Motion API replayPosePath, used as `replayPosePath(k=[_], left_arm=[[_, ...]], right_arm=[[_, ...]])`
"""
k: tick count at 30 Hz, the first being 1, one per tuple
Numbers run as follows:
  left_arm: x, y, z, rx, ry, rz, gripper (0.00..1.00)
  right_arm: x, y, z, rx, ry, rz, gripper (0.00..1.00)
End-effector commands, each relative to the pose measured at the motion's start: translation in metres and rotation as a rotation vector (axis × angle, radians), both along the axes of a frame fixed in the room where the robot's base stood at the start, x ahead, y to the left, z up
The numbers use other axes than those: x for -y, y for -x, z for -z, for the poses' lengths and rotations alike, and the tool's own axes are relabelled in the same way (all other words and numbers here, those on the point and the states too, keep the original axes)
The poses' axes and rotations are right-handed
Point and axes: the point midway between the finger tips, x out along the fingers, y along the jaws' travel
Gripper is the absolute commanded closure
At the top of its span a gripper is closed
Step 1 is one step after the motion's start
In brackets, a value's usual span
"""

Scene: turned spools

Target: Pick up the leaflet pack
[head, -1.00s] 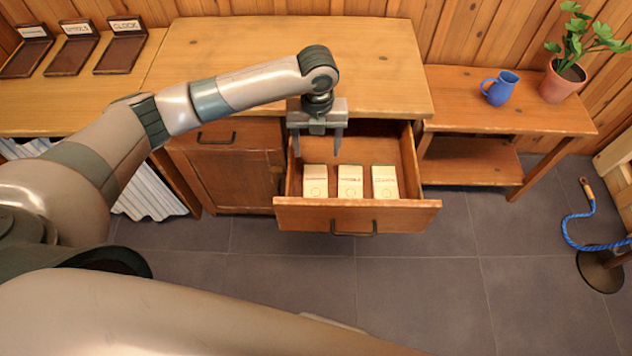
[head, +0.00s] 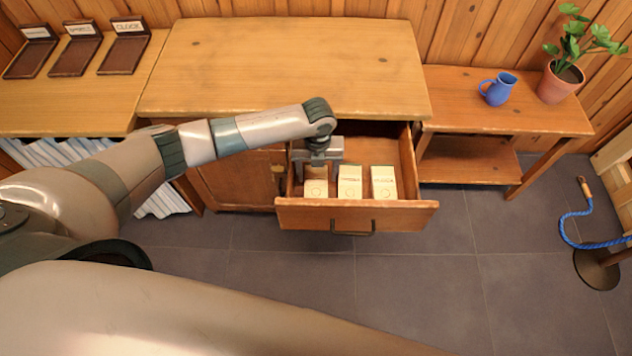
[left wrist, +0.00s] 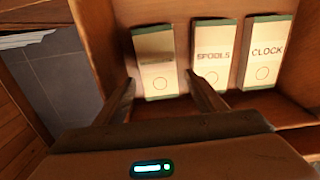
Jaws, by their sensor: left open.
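Three cream leaflet packs stand side by side in the open drawer (head: 408,207): a left pack (head: 316,188), a middle pack (head: 350,183) and a right pack (head: 384,183). In the left wrist view the middle pack (left wrist: 212,55) reads SPOOLS and the right pack (left wrist: 265,52) reads CLOCK. The left pack's (left wrist: 155,60) lettering is too faint to read. My left gripper (head: 317,174) is open and low over the drawer at the left pack. In the left wrist view its fingertips (left wrist: 160,80) lie on either side of that pack's near end. My right gripper is out of view.
The cabinet top (head: 290,60) overhangs the drawer's back. Three dark holders with cards (head: 80,50) stand on the left shelf. A blue mug (head: 497,90) and a potted plant (head: 562,82) stand on the right side table.

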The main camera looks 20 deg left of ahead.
Motion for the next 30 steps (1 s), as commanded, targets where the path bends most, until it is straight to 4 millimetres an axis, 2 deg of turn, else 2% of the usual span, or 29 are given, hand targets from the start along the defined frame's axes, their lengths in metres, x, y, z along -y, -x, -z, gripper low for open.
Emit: replayPosePath(k=[14,22,30], left_arm=[[0.000,0.000,0.005,-0.001,0.000,-0.002,0.36],[-0.004,0.000,0.029,-0.003,-0.001,-0.003,0.36],[-0.004,-0.001,0.052,0.000,0.000,-0.001,0.36]], right_arm=[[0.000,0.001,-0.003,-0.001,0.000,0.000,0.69],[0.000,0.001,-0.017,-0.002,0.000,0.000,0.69],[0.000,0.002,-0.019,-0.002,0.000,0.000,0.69]])
